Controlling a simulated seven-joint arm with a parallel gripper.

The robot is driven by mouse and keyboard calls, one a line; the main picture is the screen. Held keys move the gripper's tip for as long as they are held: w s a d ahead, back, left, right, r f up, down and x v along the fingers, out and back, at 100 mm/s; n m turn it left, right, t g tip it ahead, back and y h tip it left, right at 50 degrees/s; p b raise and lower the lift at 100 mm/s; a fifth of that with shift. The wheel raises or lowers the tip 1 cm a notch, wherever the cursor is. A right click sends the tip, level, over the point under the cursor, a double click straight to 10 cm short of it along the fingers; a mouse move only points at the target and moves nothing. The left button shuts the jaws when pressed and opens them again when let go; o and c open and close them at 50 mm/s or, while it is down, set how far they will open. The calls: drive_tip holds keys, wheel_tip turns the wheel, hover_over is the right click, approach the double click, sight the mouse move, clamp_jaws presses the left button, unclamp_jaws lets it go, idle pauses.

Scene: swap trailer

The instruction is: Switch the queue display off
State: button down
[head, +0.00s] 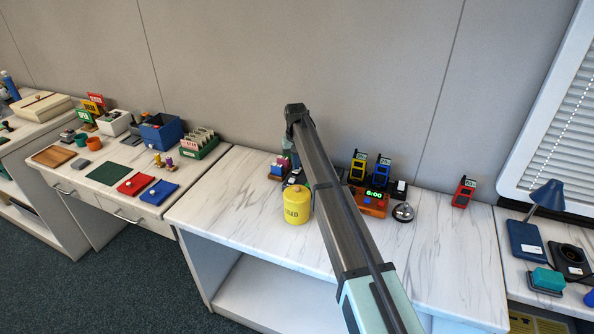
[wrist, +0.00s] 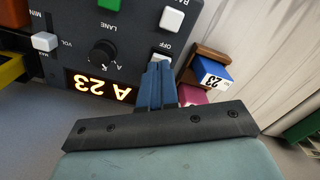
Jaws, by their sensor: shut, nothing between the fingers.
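The queue display (wrist: 65,52) is a dark grey box, upside down in the wrist view. Its screen (wrist: 99,88) glows with "A 23". Its panel has a black LANE knob (wrist: 103,54), a white VOL slider (wrist: 44,41), a green button (wrist: 109,4) and an OFF label beside a pale switch (wrist: 161,57). My gripper (wrist: 158,66) is shut and empty, its blue fingertips at that switch and partly covering it. I cannot tell whether they touch it. In the head view my arm hides the fingertips and most of the display.
A blue block (wrist: 212,75) and a pink one (wrist: 188,94) stand close beside my fingers. A yellow canister (head: 297,206), an orange clock (head: 371,203), a bell (head: 403,212) and several handheld devices share the marble counter. Its front is mostly clear.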

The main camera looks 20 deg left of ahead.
drive_tip(key=shift+f, duration=0.7)
idle(0.5)
drive_tip(key=shift+r, duration=3.55)
